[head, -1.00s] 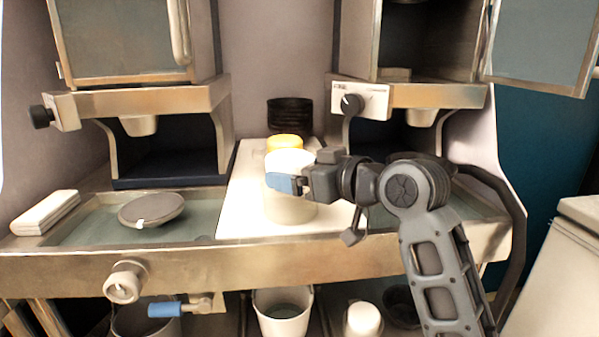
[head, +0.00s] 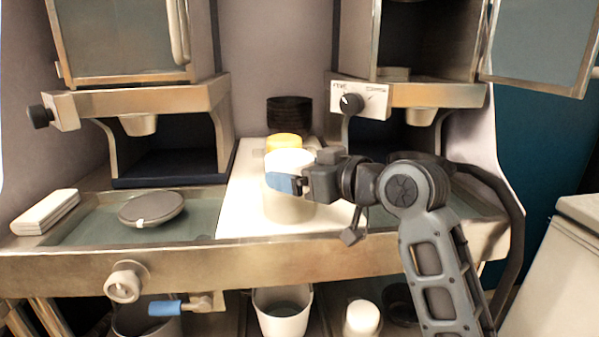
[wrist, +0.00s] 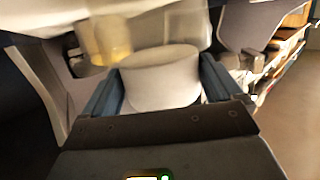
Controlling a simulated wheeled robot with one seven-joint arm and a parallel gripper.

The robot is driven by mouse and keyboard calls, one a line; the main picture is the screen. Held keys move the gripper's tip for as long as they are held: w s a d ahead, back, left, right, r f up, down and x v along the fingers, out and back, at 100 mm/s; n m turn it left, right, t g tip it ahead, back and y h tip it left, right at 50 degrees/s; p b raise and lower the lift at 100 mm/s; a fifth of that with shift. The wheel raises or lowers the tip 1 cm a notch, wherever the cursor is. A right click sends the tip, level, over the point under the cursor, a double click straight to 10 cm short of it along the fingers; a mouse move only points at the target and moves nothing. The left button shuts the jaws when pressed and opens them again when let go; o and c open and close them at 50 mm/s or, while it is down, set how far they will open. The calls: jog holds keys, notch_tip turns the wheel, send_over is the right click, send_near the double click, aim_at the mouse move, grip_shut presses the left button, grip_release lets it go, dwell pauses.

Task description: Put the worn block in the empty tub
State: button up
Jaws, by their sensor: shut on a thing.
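My gripper (head: 284,183) is shut on a pale, round, cylinder-like thing (head: 290,161) above the white counter between the two machines. In the wrist view, the pale cylinder (wrist: 160,78) sits between my two blue fingers (wrist: 165,85), with its flat top in sight. A paler beige round wall (head: 289,209) shows just below the fingers in the head view. I cannot tell whether it is a separate tub or the lower part of the held thing. No angular worn block can be made out in the grip. A yellow-topped container (head: 284,142) stands just behind.
A dark round container (head: 290,115) stands at the back. A grey disc (head: 152,208) and a white slab stack (head: 45,212) lie to the left. Below the counter are a white bucket (head: 283,325) and a small white-topped container (head: 362,319). Metal machines flank the white counter.

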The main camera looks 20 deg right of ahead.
jog(key=shift+f+b, duration=0.35)
jog(key=shift+f, duration=0.15)
dwell(0.8)
jog(key=o, duration=0.9)
jog(key=shift+b+v, duration=0.3)
jog(key=shift+v, duration=3.65)
jog(key=shift+f, duration=0.1)
